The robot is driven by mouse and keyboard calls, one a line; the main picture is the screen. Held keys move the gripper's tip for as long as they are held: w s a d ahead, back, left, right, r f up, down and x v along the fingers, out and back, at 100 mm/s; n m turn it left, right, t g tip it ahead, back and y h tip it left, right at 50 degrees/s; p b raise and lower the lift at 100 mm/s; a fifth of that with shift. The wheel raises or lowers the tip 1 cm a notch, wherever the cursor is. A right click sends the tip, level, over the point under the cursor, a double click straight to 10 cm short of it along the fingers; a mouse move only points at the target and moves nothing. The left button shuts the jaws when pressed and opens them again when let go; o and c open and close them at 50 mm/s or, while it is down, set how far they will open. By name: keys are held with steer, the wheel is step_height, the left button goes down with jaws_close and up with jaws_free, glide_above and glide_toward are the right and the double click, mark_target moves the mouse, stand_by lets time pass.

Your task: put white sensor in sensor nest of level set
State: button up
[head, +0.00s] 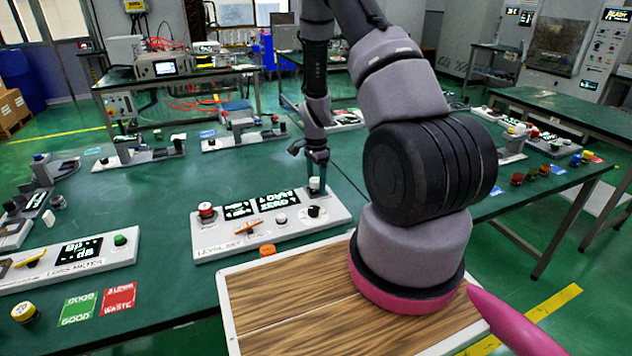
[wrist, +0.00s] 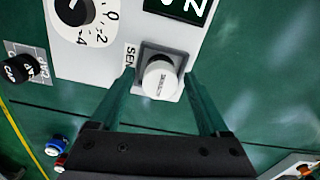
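The level set (head: 215,243) is a white panel on the green table in the head view. Its sensor nest (wrist: 146,51) is a grey square socket at the panel edge, beside a label reading "SEN", in the wrist view. The white sensor (wrist: 160,82), a round white cap with small print, sits at the nest and appears to be inside it. My gripper (wrist: 159,74) is open, with one finger on each side of the sensor and a gap visible.
The panel bears a red button (head: 206,210), an orange lever (head: 249,229) and a black dial (head: 314,212). An orange cap (head: 267,250) lies in front. A black cap (wrist: 21,68) and a blue cap (wrist: 57,146) show in the wrist view. The table right of the nest is clear.

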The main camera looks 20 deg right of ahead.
step_height(320, 180, up, 12)
steer(key=r, duration=0.1)
step_height(320, 180, up, 11)
steer(key=n+t, duration=0.2)
glide_above(316, 179)
steer(key=s+a, duration=0.2)
steer(key=a, duration=0.1)
steer(key=s+a+r+n+t+y, duration=0.1)
steer(key=s+r+n, duration=0.15)
steer(key=r, duration=0.25)
steer(key=s+a+r+n+y, duration=0.1)
steer(key=s+r, duration=0.2)
steer(key=r, duration=0.3)
steer(key=s+a+r+n+t, duration=0.2)
steer(key=s+r, duration=0.3)
steer(key=s, duration=0.3)
steer(key=s+a+r+n+t, duration=0.1)
steer(key=s+r+n+t, duration=0.1)
steer(key=s+r+n, duration=0.2)
steer(key=s+r, duration=0.2)
steer(key=s, duration=0.2)
steer(key=shift+s+a+n, duration=0.25)
steer(key=shift+a+n, duration=0.1)
